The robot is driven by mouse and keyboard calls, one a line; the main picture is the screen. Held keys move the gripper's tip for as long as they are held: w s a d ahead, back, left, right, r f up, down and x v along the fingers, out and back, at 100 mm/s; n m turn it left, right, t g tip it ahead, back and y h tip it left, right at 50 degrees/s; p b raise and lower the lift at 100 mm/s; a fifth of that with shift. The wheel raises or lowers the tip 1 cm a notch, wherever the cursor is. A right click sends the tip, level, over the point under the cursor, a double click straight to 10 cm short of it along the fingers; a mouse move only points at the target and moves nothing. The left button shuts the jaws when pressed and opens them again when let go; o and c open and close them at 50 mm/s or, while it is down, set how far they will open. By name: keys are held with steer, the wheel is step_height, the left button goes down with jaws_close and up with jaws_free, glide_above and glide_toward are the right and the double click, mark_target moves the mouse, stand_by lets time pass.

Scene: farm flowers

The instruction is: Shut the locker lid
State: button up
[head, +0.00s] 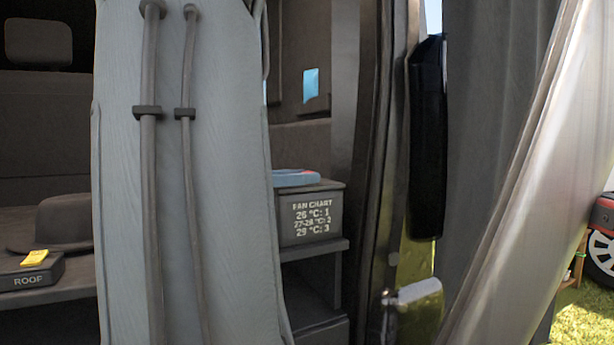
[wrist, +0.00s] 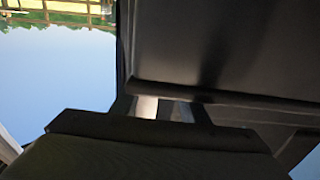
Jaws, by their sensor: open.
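In the wrist view my gripper (wrist: 160,106) shows at the bottom middle, its two dark fingers apart. A pale strip shows between the fingers. A large dark panel (wrist: 220,50) with a rounded dark edge lies close in front of the fingers and fills the upper right. I cannot tell whether this panel is the locker lid, nor whether the fingers touch it. My gripper is not in the head view. No part of the head view is plainly the locker lid.
In the head view a tall grey panel (head: 230,150) with two dark straps blocks the middle left. Behind it are a FAN CHART box (head: 311,219) on a shelf and a ROOF box (head: 30,275) with a yellow top. A dark door frame and grey curtain (head: 492,120) stand right.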

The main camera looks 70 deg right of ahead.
steer(key=p+v, duration=0.1)
steer(key=v, duration=0.5)
stand_by(0.5)
